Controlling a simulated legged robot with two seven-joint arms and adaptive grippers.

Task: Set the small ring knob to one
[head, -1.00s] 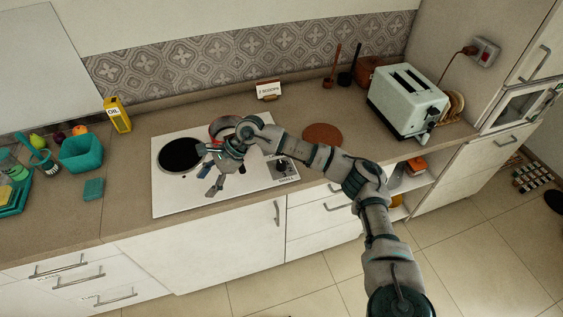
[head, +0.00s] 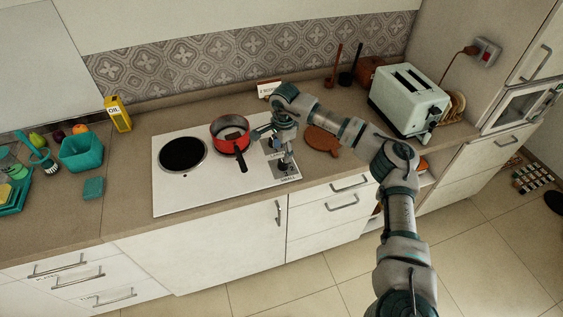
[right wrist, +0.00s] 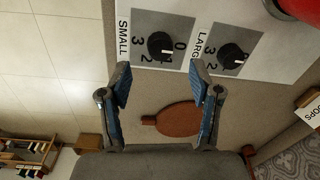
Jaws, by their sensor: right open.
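The white cooktop (head: 200,197) has a knob panel at its right side, partly hidden by my right gripper in the head view. In the right wrist view the black small ring knob (right wrist: 160,45) sits on a grey square labelled SMALL. In the head view the right gripper (head: 283,153) is over the panel. My left gripper is out of view.
A red pot (head: 239,149) stands on a ring left of my right gripper, its black handle toward the front. A black ring (head: 183,153) is bare. A round brown board (head: 322,141) and a toaster (head: 408,100) are to the right.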

